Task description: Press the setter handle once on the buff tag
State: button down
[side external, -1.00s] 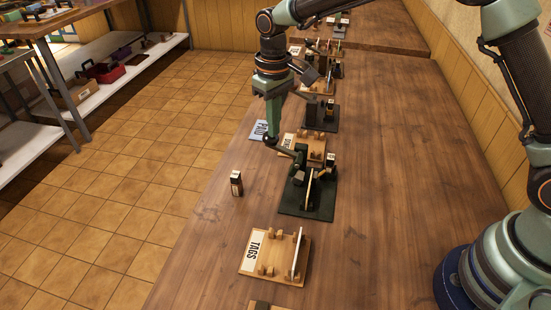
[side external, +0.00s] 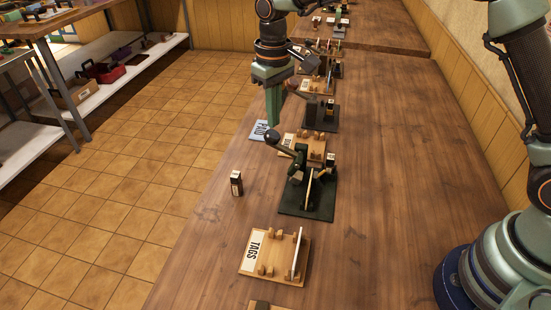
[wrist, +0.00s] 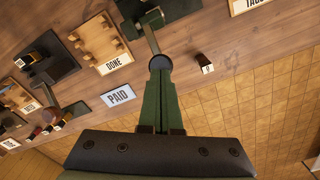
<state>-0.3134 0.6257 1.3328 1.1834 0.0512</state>
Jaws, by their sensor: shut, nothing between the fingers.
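The setter press (side external: 322,205) has a dark green base on the bench. Its handle (side external: 282,143) slants up to the left and ends in a dark round knob (side external: 271,136). A thin pale upright piece, perhaps the buff tag (side external: 309,187), stands in the press; its exact colour and seating are hard to tell. My gripper (side external: 274,123) is shut and empty, pointing down just above the knob. In the wrist view, my gripper (wrist: 162,78) overlaps the knob (wrist: 160,62) from the camera's side; contact cannot be told.
A wooden TAGS rack (side external: 255,270) holding a whitish upright plate stands in front. A small dark block (side external: 236,183) with a pale label stands left of the press. Behind are a DONE rack (side external: 315,152), a blue PAID pad (side external: 260,131) and another dark fixture (side external: 325,117). The right bench is clear.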

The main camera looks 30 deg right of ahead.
jog(key=shift+r, duration=2.25)
jog(key=s+d+r+m+t, duration=0.1)
jog(key=s+d+r+t, duration=0.2)
jog(key=s+d+r, duration=0.5)
jog(key=s+d+f+m+t, duration=0.2)
jog(key=s+d, duration=0.5)
jog(key=s, duration=0.4)
jog(key=shift+d+f+t, duration=0.2)
jog(key=shift+f+t, duration=0.1)
jog(key=shift+f, duration=0.15)
